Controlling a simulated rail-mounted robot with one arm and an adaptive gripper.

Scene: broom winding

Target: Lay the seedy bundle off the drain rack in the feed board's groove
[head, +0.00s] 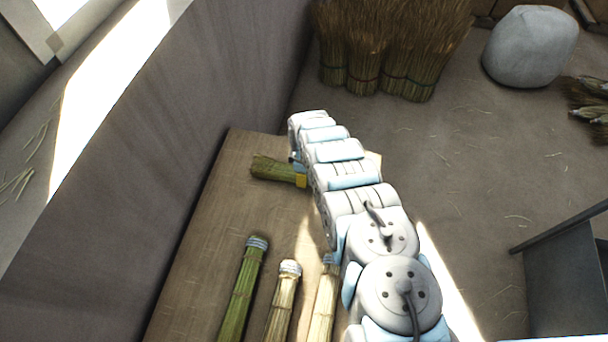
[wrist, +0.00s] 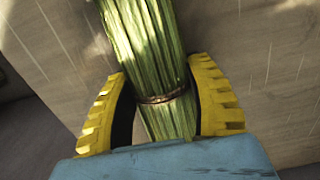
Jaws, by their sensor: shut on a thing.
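My gripper (head: 301,180) is shut on a green bundle (head: 270,169) near the far end of the wooden table, with my arm hiding part of it. In the wrist view, the yellow fingers of my gripper (wrist: 161,70) lie on either side of the green bundle (wrist: 148,40), close to its brown tie. The bundle is long-stalked, and its far end runs out of the wrist view. I cannot tell whether it touches the surface below. Seed heads are not clear on it. Neither the drain rack nor the feed board's groove can be made out.
A green bundle (head: 241,290) and two straw-coloured bundles (head: 282,302) (head: 323,303) with pale bands lie on the wooden table (head: 205,235) nearer me. A grey wall (head: 190,110) borders the left. Upright brown sheaves (head: 390,50) and a grey boulder (head: 530,46) stand beyond.

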